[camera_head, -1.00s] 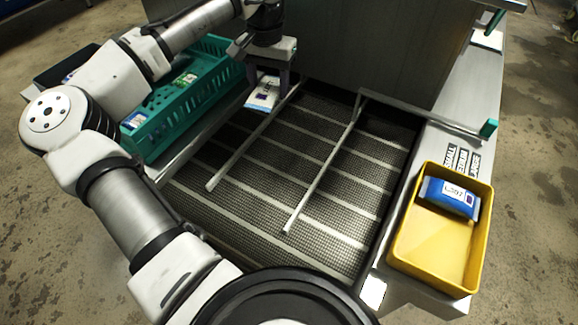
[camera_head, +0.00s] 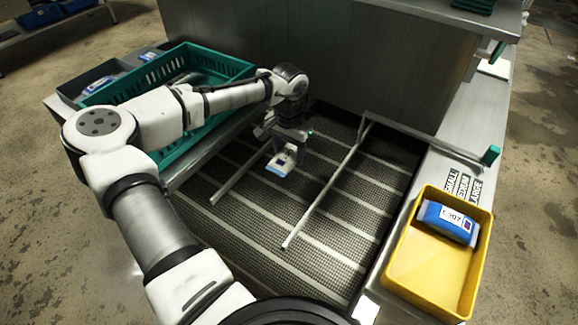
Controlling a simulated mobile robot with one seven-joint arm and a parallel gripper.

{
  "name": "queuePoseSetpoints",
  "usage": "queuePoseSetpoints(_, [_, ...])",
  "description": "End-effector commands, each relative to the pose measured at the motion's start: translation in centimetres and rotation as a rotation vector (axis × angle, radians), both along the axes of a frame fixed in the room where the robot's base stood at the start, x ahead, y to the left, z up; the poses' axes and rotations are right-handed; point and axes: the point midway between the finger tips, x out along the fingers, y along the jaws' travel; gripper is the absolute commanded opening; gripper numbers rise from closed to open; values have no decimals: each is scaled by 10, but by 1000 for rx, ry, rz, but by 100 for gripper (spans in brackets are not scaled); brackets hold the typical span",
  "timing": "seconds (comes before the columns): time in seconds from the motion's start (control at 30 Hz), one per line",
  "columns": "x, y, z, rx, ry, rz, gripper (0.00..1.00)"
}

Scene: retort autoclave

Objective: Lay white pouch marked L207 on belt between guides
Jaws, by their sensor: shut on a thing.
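My gripper (camera_head: 289,150) is shut on a white pouch (camera_head: 280,165) with a blue end, a white label and a dark square; its lettering is too small to read. The pouch is over the dark mesh belt (camera_head: 255,225), in the gap between the left guide rail (camera_head: 236,181) and the right guide rail (camera_head: 325,191), nearer the left one. I cannot tell whether it touches the belt. The fingers hide part of the pouch. A blue pouch (camera_head: 448,223) with a white label that seems to read L207 lies in the yellow bin at the right.
The yellow bin (camera_head: 421,298) stands on the steel ledge right of the belt. A green crate (camera_head: 190,150) stands at the left, with a dark tray (camera_head: 72,92) holding a blue pouch beyond it. A steel housing (camera_head: 320,60) closes off the back. The nearer belt is clear.

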Motion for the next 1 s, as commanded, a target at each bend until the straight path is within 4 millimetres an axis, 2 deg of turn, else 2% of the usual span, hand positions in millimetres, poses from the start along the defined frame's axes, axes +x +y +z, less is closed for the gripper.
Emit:
queuePoseSetpoints(0.1, [0,0,-20,1,1,0,30])
queuePoseSetpoints(0.27, [0,0,-33,0,0,0,30])
queuePoseSetpoints(0.5, [0,0,-65,0,0,1,30])
queuePoseSetpoints(0.93, [0,0,-73,-2,0,2,30])
queuePoseSetpoints(0.97, [0,0,-72,-1,0,2,56])
queuePoseSetpoints(1.0, [0,0,-72,-1,-1,2,62])
